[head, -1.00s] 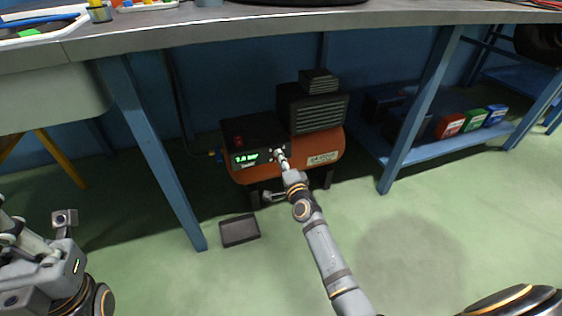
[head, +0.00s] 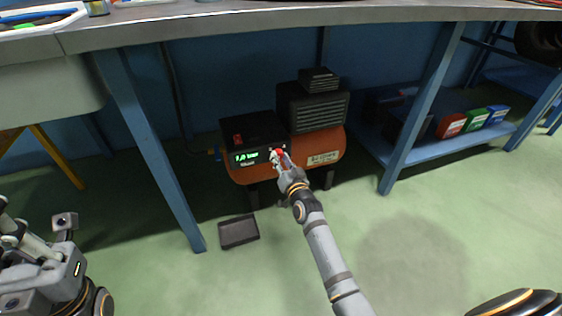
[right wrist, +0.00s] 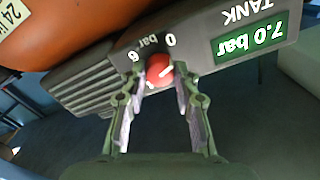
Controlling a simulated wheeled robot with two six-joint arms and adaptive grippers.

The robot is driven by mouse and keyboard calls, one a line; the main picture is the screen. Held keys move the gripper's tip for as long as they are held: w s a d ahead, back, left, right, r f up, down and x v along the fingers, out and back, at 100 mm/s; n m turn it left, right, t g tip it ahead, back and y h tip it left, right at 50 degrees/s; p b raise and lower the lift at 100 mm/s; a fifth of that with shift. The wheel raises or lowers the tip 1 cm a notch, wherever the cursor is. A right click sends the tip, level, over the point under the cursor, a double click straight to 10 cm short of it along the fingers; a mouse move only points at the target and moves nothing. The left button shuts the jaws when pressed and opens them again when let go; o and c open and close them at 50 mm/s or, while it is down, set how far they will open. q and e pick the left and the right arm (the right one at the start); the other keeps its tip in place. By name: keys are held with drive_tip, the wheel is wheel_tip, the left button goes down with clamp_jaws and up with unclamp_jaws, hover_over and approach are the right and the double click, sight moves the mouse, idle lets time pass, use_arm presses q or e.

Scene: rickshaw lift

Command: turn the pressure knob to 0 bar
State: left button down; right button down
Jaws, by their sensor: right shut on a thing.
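The red pressure knob (right wrist: 159,70) sits on the dark front panel of the compressor (head: 324,147). My right gripper (right wrist: 161,84) is shut on the knob, one finger on each side. It also shows in the head view (head: 281,158), in front of the panel. The tank display (right wrist: 248,40) reads 7.0 bar. My left gripper (head: 22,240) is at the lower left, away from the compressor; its jaws are unclear.
The compressor stands under a workbench (head: 240,28) with blue legs. A black tray (head: 239,232) lies on the floor in front. A low blue shelf (head: 440,149) with coloured boxes is to the right.

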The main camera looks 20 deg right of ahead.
drive_tip(key=n+b, duration=0.1)
drive_tip(key=n, duration=0.4)
drive_tip(key=shift+f, duration=0.15)
idle(0.4)
drive_tip(key=c, duration=1)
unclamp_jaws()
drive_tip(key=s, duration=1.2)
drive_tip(key=shift+d, duration=0.2)
